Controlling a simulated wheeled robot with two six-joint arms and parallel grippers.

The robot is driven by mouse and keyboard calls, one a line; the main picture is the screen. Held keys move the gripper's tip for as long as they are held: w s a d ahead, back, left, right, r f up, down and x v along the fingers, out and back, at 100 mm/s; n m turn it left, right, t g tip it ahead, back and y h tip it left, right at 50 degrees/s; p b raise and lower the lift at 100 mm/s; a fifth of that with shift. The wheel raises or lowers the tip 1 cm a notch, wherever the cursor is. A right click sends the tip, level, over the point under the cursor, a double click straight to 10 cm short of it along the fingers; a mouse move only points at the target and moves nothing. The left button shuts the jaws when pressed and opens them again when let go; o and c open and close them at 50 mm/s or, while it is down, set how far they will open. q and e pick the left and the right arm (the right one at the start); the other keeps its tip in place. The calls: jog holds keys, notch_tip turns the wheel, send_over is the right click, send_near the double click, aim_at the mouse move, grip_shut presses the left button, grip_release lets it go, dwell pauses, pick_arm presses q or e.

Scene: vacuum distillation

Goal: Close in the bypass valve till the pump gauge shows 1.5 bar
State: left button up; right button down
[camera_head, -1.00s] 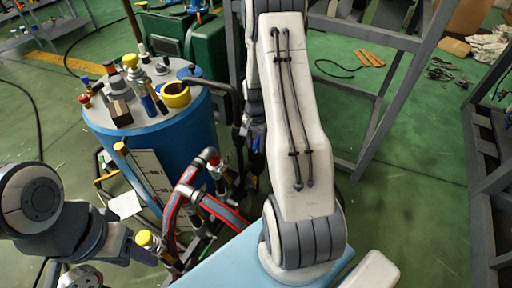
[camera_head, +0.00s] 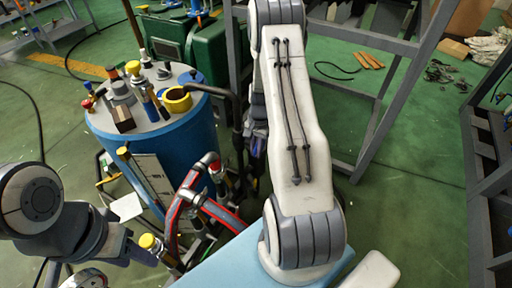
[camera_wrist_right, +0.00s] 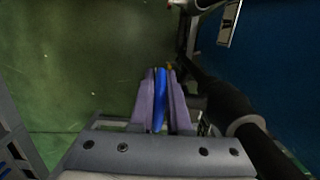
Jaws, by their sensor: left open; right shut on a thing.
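My right gripper (camera_wrist_right: 160,105) is shut on a narrow blue handle (camera_wrist_right: 160,98), which lies lengthwise between its two purple-grey fingers in the right wrist view. I take this to be the bypass valve's handle; its valve body is not clear. In the head view the right gripper (camera_head: 258,145) is small and dark beside the dark pipes, partly behind my own arm. My left gripper (camera_head: 138,256) is open at the lower left, near a yellow-topped fitting (camera_head: 149,241).
A blue tank (camera_head: 185,140) with several fittings on its lid stands left of my right arm. Red-and-black hoses (camera_head: 178,205) curve in front of it. A grey metal frame (camera_head: 385,110) stands to the right. A dark pipe (camera_wrist_right: 225,110) runs close beside the right gripper.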

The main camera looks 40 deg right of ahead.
jog(key=shift+r+y, duration=0.1)
jog(key=shift+y, duration=0.3)
jog(key=c, duration=0.9)
grip_release()
jog(key=r, duration=0.3)
jog(key=d+r, duration=0.1)
jog(key=r, duration=0.3)
jog(key=d+r, duration=0.1)
jog(key=r, duration=0.2)
jog(key=shift+w+r, duration=0.15)
jog(key=shift+w, duration=0.25)
